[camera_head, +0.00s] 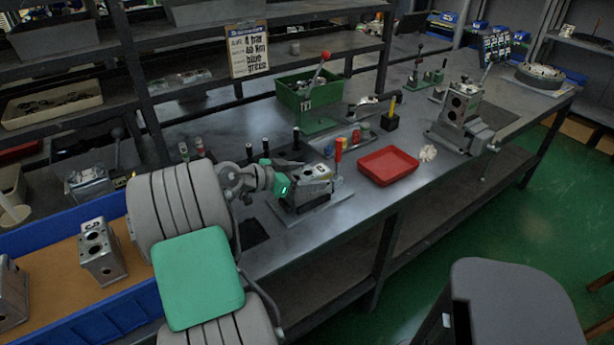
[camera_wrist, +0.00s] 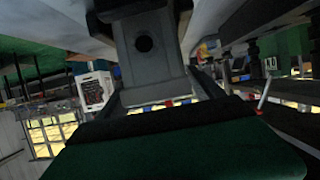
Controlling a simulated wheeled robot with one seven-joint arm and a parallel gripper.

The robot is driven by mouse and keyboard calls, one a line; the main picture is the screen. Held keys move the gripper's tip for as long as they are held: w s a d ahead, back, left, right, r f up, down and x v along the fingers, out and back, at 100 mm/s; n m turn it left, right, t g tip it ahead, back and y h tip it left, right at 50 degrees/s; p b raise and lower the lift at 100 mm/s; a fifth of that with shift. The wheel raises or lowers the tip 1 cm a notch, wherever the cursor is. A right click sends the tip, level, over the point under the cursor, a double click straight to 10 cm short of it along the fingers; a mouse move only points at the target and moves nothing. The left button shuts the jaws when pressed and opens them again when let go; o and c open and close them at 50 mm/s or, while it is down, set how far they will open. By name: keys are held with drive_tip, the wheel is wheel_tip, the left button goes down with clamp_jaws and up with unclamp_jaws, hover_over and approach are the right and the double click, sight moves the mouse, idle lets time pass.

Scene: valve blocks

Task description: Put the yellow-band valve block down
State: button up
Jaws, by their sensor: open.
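A grey metal valve block (camera_head: 312,172) sits on a dark fixture plate (camera_head: 311,206) near the bench's front edge. My gripper (camera_head: 290,186) is right at its left side. In the wrist view a grey block with a round hole (camera_wrist: 149,66) fills the space between the fingers of my open gripper (camera_wrist: 160,98). I cannot tell whether the fingers touch it. No yellow band shows clearly on this block, so I cannot confirm which one it is. My arm and wrist hide part of its left side.
A red tray (camera_head: 388,166) lies right of the fixture, with a red-handled lever (camera_head: 338,150) between. A green crate (camera_head: 309,95) stands behind. Another block is in a vise (camera_head: 465,130) farther right. A blue-walled bin (camera_head: 115,313) with valve blocks (camera_head: 101,252) is at left.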

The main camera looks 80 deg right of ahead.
drive_tip(key=v, duration=1.2)
drive_tip(key=shift+w+r, duration=0.1)
